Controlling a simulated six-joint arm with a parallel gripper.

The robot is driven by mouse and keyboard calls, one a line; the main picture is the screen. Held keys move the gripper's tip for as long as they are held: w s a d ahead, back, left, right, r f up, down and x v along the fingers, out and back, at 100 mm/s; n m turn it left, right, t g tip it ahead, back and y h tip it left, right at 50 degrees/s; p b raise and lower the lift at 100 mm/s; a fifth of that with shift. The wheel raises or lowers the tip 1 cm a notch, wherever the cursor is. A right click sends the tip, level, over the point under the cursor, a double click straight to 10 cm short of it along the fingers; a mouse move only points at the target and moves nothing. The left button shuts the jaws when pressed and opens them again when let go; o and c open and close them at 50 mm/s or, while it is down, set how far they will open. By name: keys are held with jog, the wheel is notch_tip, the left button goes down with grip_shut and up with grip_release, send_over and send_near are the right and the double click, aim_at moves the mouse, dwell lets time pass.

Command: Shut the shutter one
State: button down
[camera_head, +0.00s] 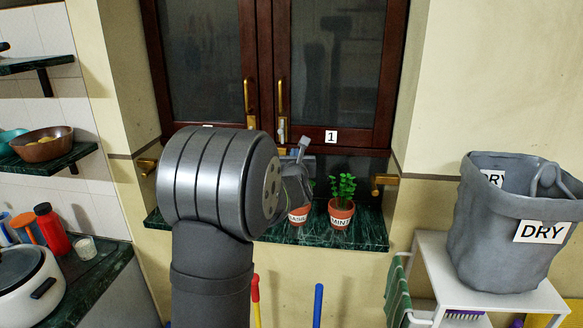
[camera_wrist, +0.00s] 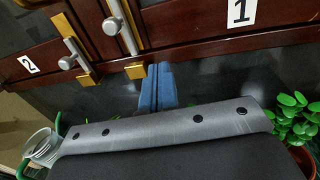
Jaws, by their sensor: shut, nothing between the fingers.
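Shutter one (camera_head: 335,65) is the right-hand dark wood shutter with a dark pane. Its label "1" (camera_head: 330,136) also shows in the wrist view (camera_wrist: 241,11). It stands beside the left shutter (camera_head: 200,60), with their edges close together; I cannot tell whether it is fully flush. Its brass and steel handle (camera_head: 281,115) is at its left edge. My gripper (camera_wrist: 158,68) is shut and empty, its blue fingers just below the lower edge of shutter one, near the handle's lower end; contact cannot be told. In the head view my arm partly hides the gripper.
The green marble sill (camera_head: 370,232) holds a mint pot (camera_head: 340,214) and a basil pot (camera_head: 299,215), which is partly hidden by my arm. A grey "DRY" basket (camera_head: 500,235) stands on a white stand at the right. A white pot (camera_head: 25,285) is at the lower left.

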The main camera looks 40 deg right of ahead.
jog(key=a+v, duration=0.1)
jog(key=v, duration=0.8)
jog(key=shift+w, duration=0.25)
send_near(297, 143)
jog(key=x, duration=0.5)
jog(key=shift+w+d, duration=0.15)
jog(key=shift+s+a, duration=0.25)
jog(key=shift+s, duration=0.1)
